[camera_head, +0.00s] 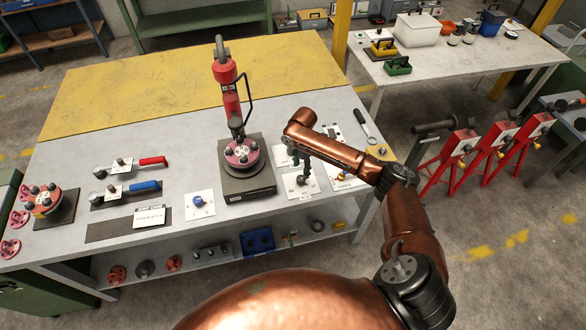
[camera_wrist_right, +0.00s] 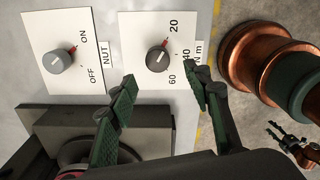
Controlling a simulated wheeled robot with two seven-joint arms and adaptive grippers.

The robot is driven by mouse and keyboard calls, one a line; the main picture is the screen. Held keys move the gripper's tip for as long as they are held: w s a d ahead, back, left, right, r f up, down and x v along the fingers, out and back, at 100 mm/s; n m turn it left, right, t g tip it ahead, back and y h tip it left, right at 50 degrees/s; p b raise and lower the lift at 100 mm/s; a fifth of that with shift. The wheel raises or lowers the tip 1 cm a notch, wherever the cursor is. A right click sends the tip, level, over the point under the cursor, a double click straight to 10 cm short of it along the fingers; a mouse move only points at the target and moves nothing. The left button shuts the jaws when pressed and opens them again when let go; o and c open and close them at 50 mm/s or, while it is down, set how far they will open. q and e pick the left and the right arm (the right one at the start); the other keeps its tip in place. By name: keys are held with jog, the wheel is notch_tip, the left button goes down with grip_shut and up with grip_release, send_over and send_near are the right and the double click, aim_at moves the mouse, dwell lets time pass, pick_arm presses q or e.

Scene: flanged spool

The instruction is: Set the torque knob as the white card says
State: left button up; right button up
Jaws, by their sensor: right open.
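The torque knob (camera_wrist_right: 158,58) is a dark round knob on a white panel marked 20, 40, 60 and N m in the right wrist view. Its red mark points toward the 20. In the head view its panel (camera_head: 314,185) lies right of the grey fixture. My right gripper (camera_wrist_right: 160,73) is open, with its green fingers on either side below the knob and apart from it; the right gripper (camera_head: 305,174) hangs over the panel in the head view. The white card (camera_head: 150,218) stands at the table's front left; its print is too small to read surely.
A NUT panel with an ON/OFF knob (camera_wrist_right: 58,61) adjoins the torque panel. A fixture (camera_head: 248,185) holds a red flanged spool (camera_head: 241,152) below a hanging red tool (camera_head: 229,88). A blue knob (camera_head: 197,200) sits left. The yellow mat (camera_head: 150,85) is clear.

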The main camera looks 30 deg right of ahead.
aim_at(300, 178)
jog(key=shift+w+d+f, duration=0.1)
jog(key=shift+w+d, duration=0.05)
jog(key=shift+w, duration=0.1)
jog(key=shift+s+d+f, duration=0.1)
jog(key=shift+f, duration=0.25)
jog(key=f, duration=0.3)
jog(key=shift+a+f, duration=0.3)
jog(key=shift+f, duration=0.05)
notch_tip(300, 178, down, 2)
jog(key=shift+f, duration=0.4)
jog(key=shift+d, duration=0.1)
jog(key=c, duration=0.7)
pick_arm(q)
jog(key=shift+s+r+p, duration=0.3)
jog(key=shift+s, duration=0.45)
pick_arm(e)
jog(key=c, duration=0.4)
